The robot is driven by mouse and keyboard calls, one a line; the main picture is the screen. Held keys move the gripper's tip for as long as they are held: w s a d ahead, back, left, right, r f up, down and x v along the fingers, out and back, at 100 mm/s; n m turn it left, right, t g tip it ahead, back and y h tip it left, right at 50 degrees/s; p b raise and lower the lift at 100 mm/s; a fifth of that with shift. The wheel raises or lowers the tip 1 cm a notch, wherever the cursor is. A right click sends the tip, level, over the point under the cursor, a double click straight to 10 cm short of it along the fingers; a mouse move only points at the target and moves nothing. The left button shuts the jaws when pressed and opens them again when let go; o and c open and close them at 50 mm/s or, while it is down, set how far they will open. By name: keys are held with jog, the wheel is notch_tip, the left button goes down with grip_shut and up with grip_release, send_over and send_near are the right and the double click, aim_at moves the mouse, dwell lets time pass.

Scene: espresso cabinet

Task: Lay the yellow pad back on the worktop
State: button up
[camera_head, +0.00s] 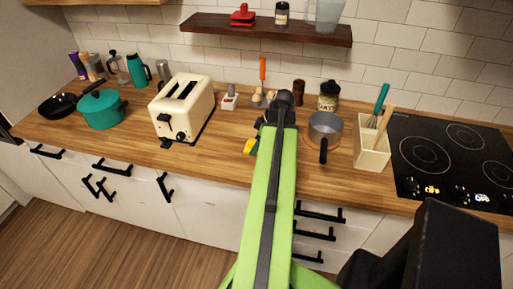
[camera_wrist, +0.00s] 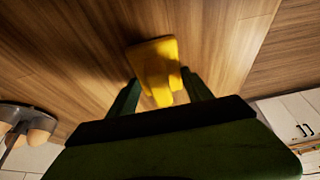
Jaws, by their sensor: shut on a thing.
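The yellow pad (camera_wrist: 153,62) is between the two dark fingers of my gripper (camera_wrist: 158,84) in the wrist view, and the gripper is shut on it. Wooden worktop (camera_wrist: 70,45) fills the view behind the pad. In the head view a small part of the yellow pad (camera_head: 250,147) shows just left of my arm, over the worktop (camera_head: 213,165) near its front edge. My arm hides the rest of the pad and most of the gripper. I cannot tell whether the pad touches the worktop.
A cream toaster (camera_head: 182,108) stands to the left, and a saucepan (camera_head: 325,128) to the right with its handle towards the front. A utensil box (camera_head: 371,148) and black hob (camera_head: 432,150) are farther right. Worktop between toaster and arm is clear.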

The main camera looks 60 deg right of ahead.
jog(key=shift+f, duration=0.15)
jog(key=o, duration=1.2)
jog(key=p+v, duration=1.1)
jog(key=v, duration=0.1)
jog(key=shift+r, duration=0.3)
